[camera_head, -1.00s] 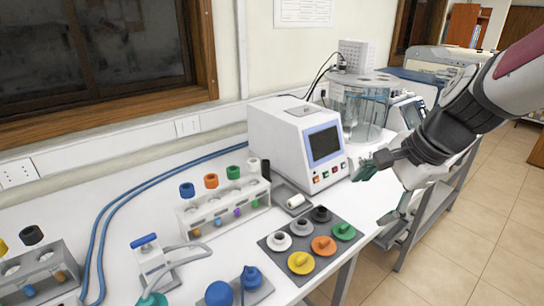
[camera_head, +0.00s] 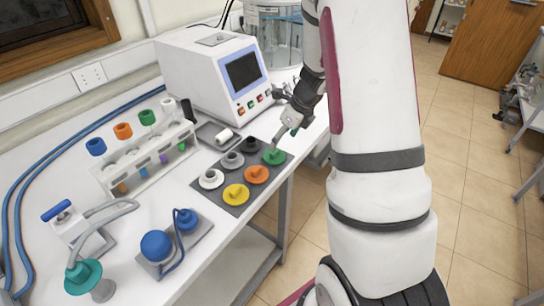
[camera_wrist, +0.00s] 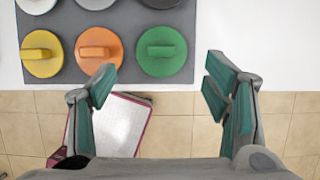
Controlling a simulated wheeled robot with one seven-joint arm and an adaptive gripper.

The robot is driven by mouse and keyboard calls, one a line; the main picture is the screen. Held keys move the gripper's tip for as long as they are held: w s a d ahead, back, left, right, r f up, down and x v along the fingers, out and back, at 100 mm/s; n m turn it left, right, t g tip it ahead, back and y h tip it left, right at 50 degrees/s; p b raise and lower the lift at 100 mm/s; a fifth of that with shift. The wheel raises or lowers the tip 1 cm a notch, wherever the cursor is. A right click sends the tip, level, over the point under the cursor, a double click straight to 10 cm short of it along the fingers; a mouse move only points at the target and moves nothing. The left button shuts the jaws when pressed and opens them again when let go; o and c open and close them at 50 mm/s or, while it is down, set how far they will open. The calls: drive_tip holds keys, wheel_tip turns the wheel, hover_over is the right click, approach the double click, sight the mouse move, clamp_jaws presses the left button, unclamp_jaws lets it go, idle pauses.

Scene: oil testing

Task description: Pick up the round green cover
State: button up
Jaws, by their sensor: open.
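The round green cover (camera_head: 274,157) lies on the dark grey mat (camera_head: 213,196) at its right corner in the head view. In the wrist view the green cover (camera_wrist: 163,52) has a raised bar handle on top and sits just beyond my fingertips, between their lines. My gripper (camera_wrist: 158,78) is open and empty, with its two green-padded fingers spread wide. In the head view my gripper (camera_head: 284,132) is close above the green cover. Whether a finger touches it cannot be told.
An orange cover (camera_wrist: 96,50) and a yellow cover (camera_wrist: 41,53) lie left of the green one. White, grey and black covers fill the mat's other row. A white instrument with a screen (camera_head: 216,69) stands behind. The table's front edge is close.

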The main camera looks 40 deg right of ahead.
sight(275, 151)
drive_tip(key=shift+p+x, duration=0.35)
drive_tip(key=shift+x, duration=3.95)
drive_tip(key=shift+d, duration=0.2)
drive_tip(key=c, duration=0.8)
